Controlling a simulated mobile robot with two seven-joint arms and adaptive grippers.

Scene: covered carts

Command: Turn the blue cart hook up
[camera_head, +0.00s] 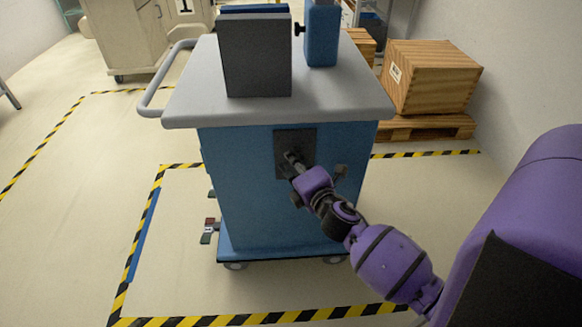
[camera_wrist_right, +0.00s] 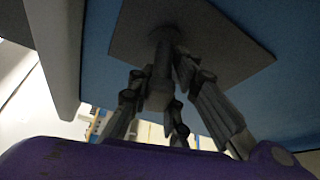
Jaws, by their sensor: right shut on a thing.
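The blue cart (camera_head: 240,190) with a light grey top stands in front of me. A dark square plate (camera_head: 284,141) is mounted on its near side and also shows in the right wrist view (camera_wrist_right: 225,45). The hook (camera_wrist_right: 163,62) sticks out from this plate. My right gripper (camera_head: 292,164) is at the plate with its fingers shut on the hook; the fingers (camera_wrist_right: 165,85) cover part of it in the right wrist view. The dim light and the fingers hide which way the hook points. My left gripper is not in view.
Grey and blue blocks (camera_head: 255,55) stand on the cart top, and a grey handle (camera_head: 150,100) juts out left. A wooden crate (camera_head: 430,75) on a pallet (camera_head: 425,126) is at the back right.

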